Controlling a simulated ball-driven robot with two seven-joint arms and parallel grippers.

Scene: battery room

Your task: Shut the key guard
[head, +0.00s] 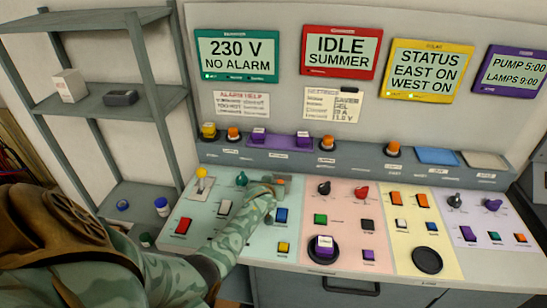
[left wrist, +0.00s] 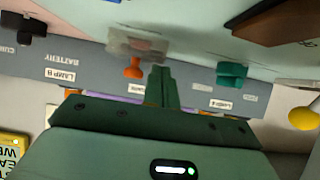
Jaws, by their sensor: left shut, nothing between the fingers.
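A clear, greyish guard (left wrist: 137,43) shows in the left wrist view, with an orange key-like knob (left wrist: 133,69) beside it. I cannot tell for sure how far the guard is tilted. My left gripper (left wrist: 160,70) is shut and empty, its green fingertips close to the guard and knob; I cannot tell whether they touch. In the head view my left arm reaches over the pale green panel section, and the gripper (head: 268,181) is near an orange spot (head: 280,181), with the guard there too small to make out. My right gripper is not in view.
A teal knob (left wrist: 232,74) and a yellow-topped lever (head: 202,178) stand near the gripper. A blue button (head: 282,215) lies in front. A ledge with lamps (head: 327,143) runs behind the console. Shelving (head: 112,110) stands at left.

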